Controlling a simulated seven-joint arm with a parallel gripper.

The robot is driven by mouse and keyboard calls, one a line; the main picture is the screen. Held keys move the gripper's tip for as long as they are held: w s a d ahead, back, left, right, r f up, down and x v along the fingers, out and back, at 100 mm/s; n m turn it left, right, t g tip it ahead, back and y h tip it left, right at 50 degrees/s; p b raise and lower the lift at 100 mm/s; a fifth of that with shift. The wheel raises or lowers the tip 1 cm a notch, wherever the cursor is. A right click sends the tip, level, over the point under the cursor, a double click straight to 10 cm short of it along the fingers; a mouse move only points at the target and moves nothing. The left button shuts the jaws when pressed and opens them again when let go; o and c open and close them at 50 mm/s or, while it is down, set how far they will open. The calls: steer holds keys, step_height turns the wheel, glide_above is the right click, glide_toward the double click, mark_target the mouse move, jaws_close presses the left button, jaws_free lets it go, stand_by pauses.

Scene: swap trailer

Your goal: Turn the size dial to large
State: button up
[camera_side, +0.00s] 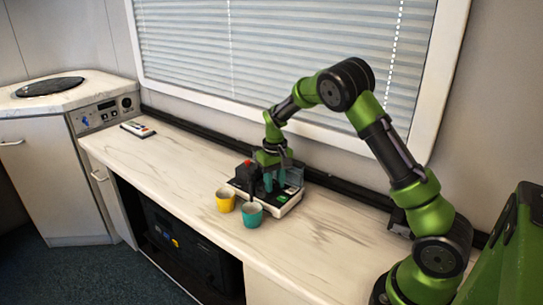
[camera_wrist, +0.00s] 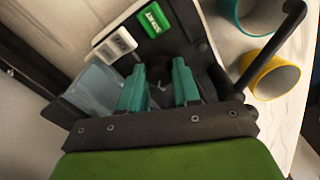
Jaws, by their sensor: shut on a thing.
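The coffee machine, a dark unit on a pale base (camera_side: 290,207), stands on the counter. My gripper (camera_side: 269,183) is lowered over it. In the wrist view the two teal fingers of my gripper (camera_wrist: 158,84) are on either side of a dark part of the machine and shut on it. That part appears to be the size dial, but the fingers and shadow hide most of it, so its setting cannot be read. A green START button (camera_wrist: 154,20) and a white display or label (camera_wrist: 115,45) lie just beyond the fingertips.
A yellow cup (camera_side: 225,203) and a teal cup (camera_side: 252,218) stand in front of the machine. A black lever (camera_wrist: 284,38) sticks out beside my gripper. A clear container (camera_wrist: 97,86) is close to the fingers.

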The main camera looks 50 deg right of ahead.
steer(key=m, duration=0.5)
steer(key=shift+r, duration=0.1)
steer(key=m, duration=0.9)
steer(key=shift+m, duration=0.4)
steer(key=m, duration=0.4)
steer(key=shift+m, duration=0.7)
steer(key=o, duration=0.8)
steer(key=shift+c, duration=0.2)
